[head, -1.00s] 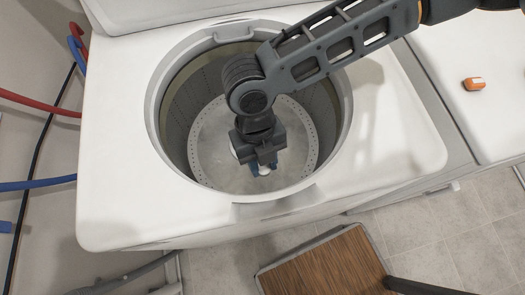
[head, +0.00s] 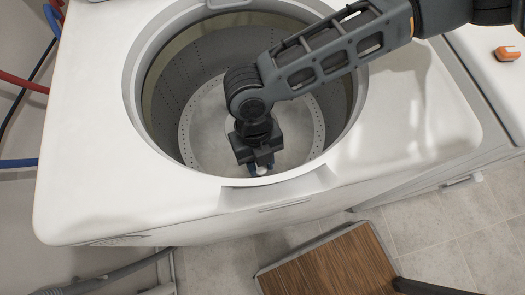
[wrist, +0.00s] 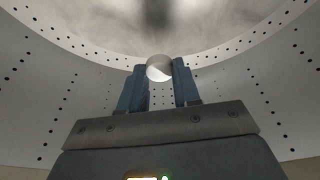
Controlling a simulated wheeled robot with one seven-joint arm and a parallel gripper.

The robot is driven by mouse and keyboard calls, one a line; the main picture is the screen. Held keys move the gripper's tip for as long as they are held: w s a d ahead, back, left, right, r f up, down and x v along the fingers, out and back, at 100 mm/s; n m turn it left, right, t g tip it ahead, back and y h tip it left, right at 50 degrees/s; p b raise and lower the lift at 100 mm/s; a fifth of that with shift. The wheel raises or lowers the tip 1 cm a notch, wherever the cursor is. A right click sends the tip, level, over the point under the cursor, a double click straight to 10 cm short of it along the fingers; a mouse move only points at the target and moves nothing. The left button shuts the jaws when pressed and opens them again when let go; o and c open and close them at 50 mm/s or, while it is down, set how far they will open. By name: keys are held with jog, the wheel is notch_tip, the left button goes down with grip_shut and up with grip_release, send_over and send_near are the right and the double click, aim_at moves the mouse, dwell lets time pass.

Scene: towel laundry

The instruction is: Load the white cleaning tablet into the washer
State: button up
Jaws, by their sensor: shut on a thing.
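The white cleaning tablet (wrist: 159,68) sits between the blue fingertips of my gripper (wrist: 159,84) in the wrist view. It shows as a small round white shape (head: 261,170) in the head view. My gripper (head: 261,166) is shut on it and points down inside the open top-loading washer (head: 85,185). The perforated drum (head: 180,100) surrounds the gripper on all sides. In the wrist view the drum wall (wrist: 45,85) with its holes curves around the tablet. I cannot tell how far the tablet is above the drum bottom.
The washer's round rim encloses my arm. An orange and white object (head: 507,53) lies on the white surface to the right. A wooden-topped piece (head: 325,265) stands on the tiled floor in front. Red and blue hoses (head: 20,163) run at the left.

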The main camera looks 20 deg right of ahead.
jog(key=x, duration=0.2)
jog(key=shift+s+d+f, duration=0.25)
jog(key=shift+f, duration=0.1)
jog(key=o, duration=1.1)
jog(key=p+v, duration=0.3)
jog(key=v, duration=0.1)
jog(key=s+p+v, duration=0.1)
jog(key=p+v, duration=0.2)
jog(key=v, duration=0.1)
jog(key=s+p+v, duration=0.1)
jog(key=p+v, duration=0.2)
jog(key=v, duration=0.1)
jog(key=shift+a+r+p, duration=0.15)
jog(key=shift+r+p, duration=0.2)
jog(key=shift+r, duration=0.1)
